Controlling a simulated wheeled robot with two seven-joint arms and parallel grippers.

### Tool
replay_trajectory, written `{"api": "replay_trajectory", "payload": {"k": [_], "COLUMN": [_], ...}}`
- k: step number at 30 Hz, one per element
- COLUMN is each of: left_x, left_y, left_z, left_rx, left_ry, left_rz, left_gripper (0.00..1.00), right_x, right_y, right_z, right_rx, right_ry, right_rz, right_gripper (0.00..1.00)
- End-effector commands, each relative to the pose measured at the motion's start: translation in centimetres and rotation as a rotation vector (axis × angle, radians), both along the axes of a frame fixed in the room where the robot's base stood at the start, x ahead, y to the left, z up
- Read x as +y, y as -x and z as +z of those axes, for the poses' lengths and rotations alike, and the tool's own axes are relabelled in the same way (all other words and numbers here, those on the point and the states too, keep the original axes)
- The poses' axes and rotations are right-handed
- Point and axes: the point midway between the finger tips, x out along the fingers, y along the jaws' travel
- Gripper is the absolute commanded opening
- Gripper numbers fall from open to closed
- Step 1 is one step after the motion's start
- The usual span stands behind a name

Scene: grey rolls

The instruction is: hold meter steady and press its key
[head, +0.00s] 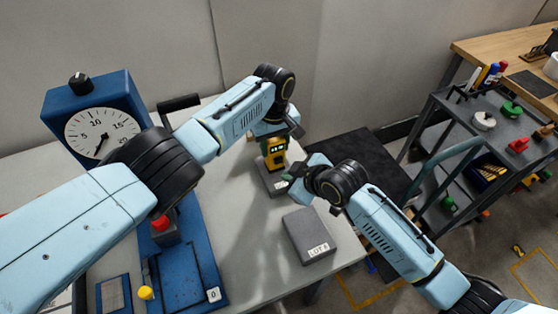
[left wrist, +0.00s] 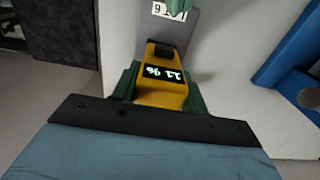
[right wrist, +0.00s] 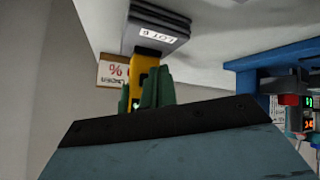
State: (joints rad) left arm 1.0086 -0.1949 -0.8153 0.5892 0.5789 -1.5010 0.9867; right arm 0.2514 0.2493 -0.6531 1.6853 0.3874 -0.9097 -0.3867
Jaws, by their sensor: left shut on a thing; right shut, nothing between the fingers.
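The yellow meter (head: 274,158) with a lit display stands on a grey block labelled LOT 6 (right wrist: 152,38). My left gripper (left wrist: 163,88) is shut on the meter (left wrist: 158,98), with one green finger on each side. The display faces the left wrist camera, with a black part at the meter's end beyond it. My right gripper (head: 288,178) is shut and empty, in front of the meter and close to the block. In the right wrist view its green fingers (right wrist: 157,88) overlap the meter. I cannot tell whether they touch it. The key is not clearly visible.
Another grey block labelled LOT (head: 308,237) lies nearer on the pale table (head: 245,235). A blue dial machine (head: 88,100) with a red button stands at the left, partly behind my left arm. A dark cart (head: 470,150) with coloured items stands at the right.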

Motion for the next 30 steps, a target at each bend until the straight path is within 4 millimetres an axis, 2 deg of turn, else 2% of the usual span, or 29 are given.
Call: {"api": "replay_trajectory", "payload": {"k": [6,10,27,28,30], "left_x": [0.0,0.0,0.1,0.1,0.1], "left_y": [0.0,0.0,0.0,0.0,0.0], "left_z": [0.0,0.0,0.0,0.0,0.0], "left_rx": [-0.001,-0.001,-0.001,-0.001,-0.001], "left_ry": [0.0,0.0,-0.001,-0.001,-0.001], "left_rz": [0.0,0.001,0.001,0.001,0.001], "left_gripper": [0.14,0.14,0.14,0.45,0.54], "right_x": [-0.9,-1.2,-1.2,-1.2,-1.2], "right_y": [2.1,2.8,2.9,2.9,2.9], "right_z": [-0.1,0.0,0.0,0.0,0.0], "right_rx": [0.001,0.0,0.0,0.0,0.0], "right_ry": [0.001,0.0,0.0,0.0,0.0], "right_rz": [0.0,0.0,0.0,0.0,0.0], "right_gripper": [0.0,0.0,0.0,0.0,0.0]}}
